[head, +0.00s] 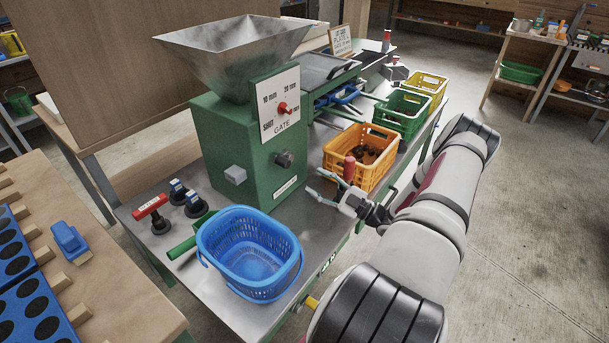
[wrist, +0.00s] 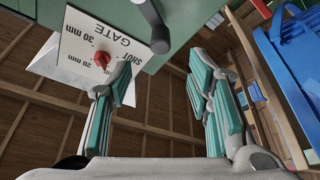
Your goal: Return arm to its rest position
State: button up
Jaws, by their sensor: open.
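My gripper (head: 334,183) is at the end of my arm in the head view, by the front of the orange crate (head: 372,180). In the wrist view the gripper's two teal-padded fingers (wrist: 165,95) stand wide apart with nothing between them. The wrist view looks up past the fingers at the gate panel (wrist: 95,45) with its red knob, and at the wooden wall or ceiling. My arm reaches in from the lower right over the right side of the metal bench.
The green machine (head: 235,150) with its hopper (head: 235,40) stands on the bench. An empty blue basket (head: 250,250) sits at its front edge. The orange crate holds dark chestnuts. Green (head: 402,112) and yellow (head: 428,88) crates stand behind it. Open floor (head: 540,200) lies to the right.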

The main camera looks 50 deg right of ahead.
jog(key=w+a+r+n+g+y+p, duration=0.2)
jog(key=w+a+r+n+g+y, duration=0.2)
jog(key=a+r+n+g+y, duration=0.9)
jog(key=s+a+r+n+g+h+p, duration=0.1)
jog(key=s+a+r+n+g+h, duration=0.15)
jog(key=a+r+n+h, duration=0.4)
jog(key=s+a+r+n+g+h+p, duration=0.15)
jog(key=a+r+n+g, duration=0.25)
jog(key=a+n, duration=0.6)
jog(key=s+a+r+n+t+h+p, duration=0.1)
jog(key=s+r+n+h, duration=0.4)
jog(key=n, duration=1.1)
jog(key=s+a+r+n+t+h+p, duration=0.2)
jog(key=s+a+r+n+h+p, duration=0.2)
jog(key=s+r+n, duration=0.7)
jog(key=s+a+n+h, duration=0.1)
jog(key=s+n, duration=0.4)
jog(key=shift+r+h, duration=0.2)
jog(key=shift+h, duration=0.1)
